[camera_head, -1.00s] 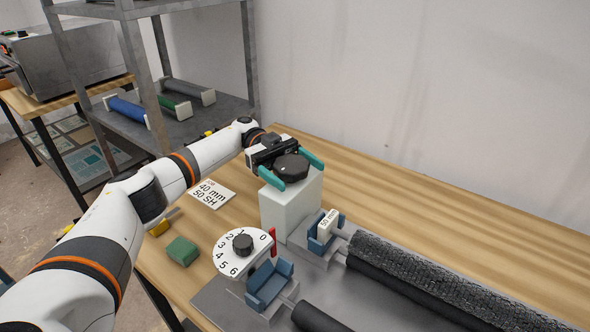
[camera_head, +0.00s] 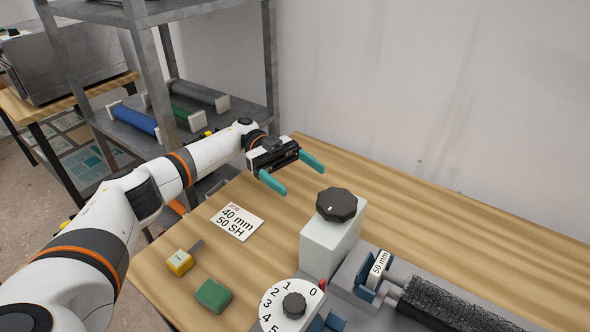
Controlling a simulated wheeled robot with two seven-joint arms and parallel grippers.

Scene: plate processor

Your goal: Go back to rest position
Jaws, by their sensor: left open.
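My left gripper (camera_head: 292,173) is open and empty, its two teal fingers apart above the wooden table. It is up and left of the black knob (camera_head: 337,204) on the white box (camera_head: 330,246), clear of both. My left arm comes in from the left edge. My right gripper is not in view.
A white numbered dial (camera_head: 286,310) and a roller machine with a 50 mm label (camera_head: 379,263) are at the lower right. A white card (camera_head: 237,222), a yellow block (camera_head: 180,262) and a green block (camera_head: 213,295) lie on the table (camera_head: 430,208). A metal shelf (camera_head: 120,130) holds coloured rollers behind my arm.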

